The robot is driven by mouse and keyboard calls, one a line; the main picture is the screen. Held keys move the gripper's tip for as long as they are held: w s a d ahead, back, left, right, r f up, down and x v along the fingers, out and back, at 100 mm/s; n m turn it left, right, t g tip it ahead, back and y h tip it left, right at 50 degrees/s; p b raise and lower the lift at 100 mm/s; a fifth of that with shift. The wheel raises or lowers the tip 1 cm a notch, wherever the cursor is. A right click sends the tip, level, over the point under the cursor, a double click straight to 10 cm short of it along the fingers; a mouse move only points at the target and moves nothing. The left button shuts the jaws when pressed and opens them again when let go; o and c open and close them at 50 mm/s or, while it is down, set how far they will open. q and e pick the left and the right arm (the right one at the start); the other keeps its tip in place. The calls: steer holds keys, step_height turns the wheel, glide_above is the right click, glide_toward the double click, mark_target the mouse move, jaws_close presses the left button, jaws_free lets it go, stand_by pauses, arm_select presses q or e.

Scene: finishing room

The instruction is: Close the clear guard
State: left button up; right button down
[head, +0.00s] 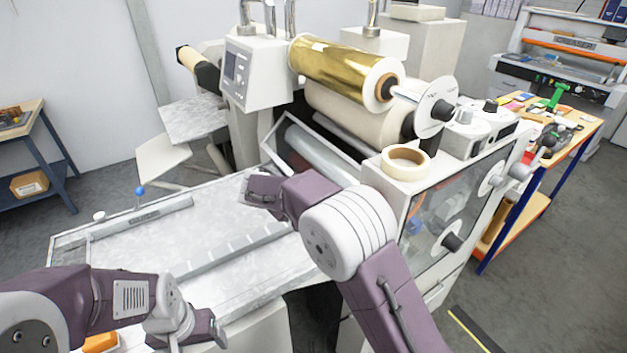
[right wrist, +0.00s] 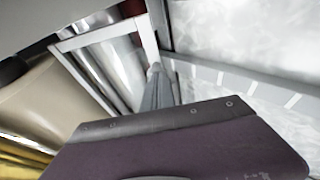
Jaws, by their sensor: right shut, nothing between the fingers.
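The clear guard (head: 312,147), a see-through panel in a pale frame, stands tilted in front of the rollers in the head view. Its lower right part is hidden behind my right arm. Its frame also shows at the upper left of the right wrist view (right wrist: 100,33). My right gripper (head: 258,190) is shut and empty, over the feed table just in front of the guard's lower left corner. Whether it touches the frame I cannot tell. My left gripper (head: 215,335) is low at the table's front edge, away from the guard; its finger opening is unclear.
The flat metal feed table (head: 150,245) with a blue-knobbed side guide (head: 140,192) lies in front. A gold foil roll (head: 340,70) and a cream roll (head: 350,115) sit above the guard. A tape roll (head: 405,160) rests on the right housing.

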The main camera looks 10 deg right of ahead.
arm_select(q)
step_height(320, 180, down, 4)
steer(key=b, duration=0.2)
steer(key=shift+w+r+b, duration=0.1)
steer(key=shift+b, duration=0.25)
arm_select(e)
steer(key=f, duration=0.1)
steer(key=d+f, duration=0.1)
steer(key=f, duration=0.1)
steer(key=shift+w+d, duration=0.15)
steer(key=shift+w, duration=0.25)
steer(key=shift+f, duration=0.1)
